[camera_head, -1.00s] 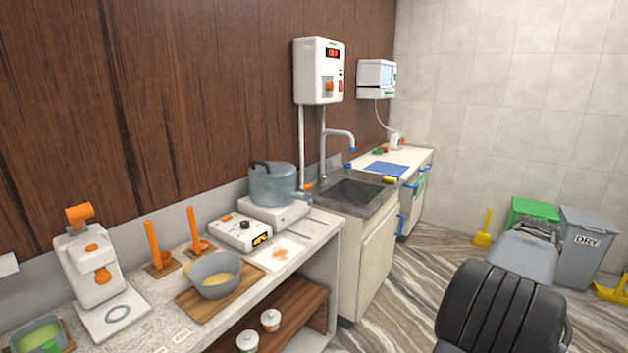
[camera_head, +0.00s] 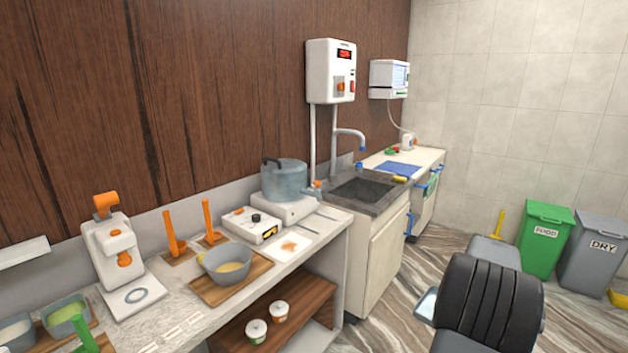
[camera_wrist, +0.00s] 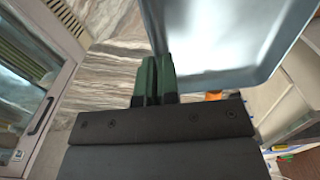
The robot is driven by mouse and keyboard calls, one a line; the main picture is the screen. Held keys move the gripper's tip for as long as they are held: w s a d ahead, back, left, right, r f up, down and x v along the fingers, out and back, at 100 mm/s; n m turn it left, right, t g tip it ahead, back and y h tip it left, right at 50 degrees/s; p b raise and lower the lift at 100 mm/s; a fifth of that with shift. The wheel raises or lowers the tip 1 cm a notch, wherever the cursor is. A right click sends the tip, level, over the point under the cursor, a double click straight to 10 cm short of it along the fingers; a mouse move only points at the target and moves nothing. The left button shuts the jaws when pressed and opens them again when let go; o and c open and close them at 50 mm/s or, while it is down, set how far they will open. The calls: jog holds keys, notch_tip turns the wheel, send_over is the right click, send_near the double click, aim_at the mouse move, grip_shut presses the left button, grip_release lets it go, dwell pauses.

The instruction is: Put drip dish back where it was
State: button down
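The drip dish is a shallow blue-grey tray with raised rims. It fills the upper middle and right of the wrist view (camera_wrist: 225,35). In the head view a pale blue corner (camera_head: 427,304) of what looks like it shows left of my black arm. My gripper (camera_wrist: 156,70) has its green fingers close together at the dish's near edge, seemingly clamped on its rim. In the head view the fingers are hidden behind my arm. On the counter, a steel pot with an orange tap (camera_head: 284,180) stands on a white base, near a brown-stained white sheet (camera_head: 289,247).
The counter holds a grey bowl on a wooden board (camera_head: 228,264), a white press (camera_head: 117,252) and a small control box (camera_head: 252,225). The sink (camera_head: 361,190) is beyond. Green (camera_head: 545,242) and grey (camera_head: 592,251) bins stand right. Floor between counter and bins is open.

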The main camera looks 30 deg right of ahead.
jog(key=w+a+f+n, duration=0.4)
jog(key=w+a+f, duration=0.1)
jog(key=w+a, duration=0.55)
jog(key=w+a+f+n, duration=0.2)
jog(key=w+a+n, duration=0.1)
jog(key=a, duration=0.7)
jog(key=w+a+f+n, duration=0.3)
jog(key=a, duration=0.7)
jog(key=w+a+f+n, duration=0.2)
jog(key=w+a+n, duration=0.15)
jog(key=a, duration=0.65)
notch_tip(320, 180, down, 9)
jog(key=s+a, duration=0.1)
jog(key=s, duration=0.1)
jog(key=shift+s+a, duration=0.3)
jog(key=shift+s, duration=0.05)
jog(key=shift+n, duration=0.25)
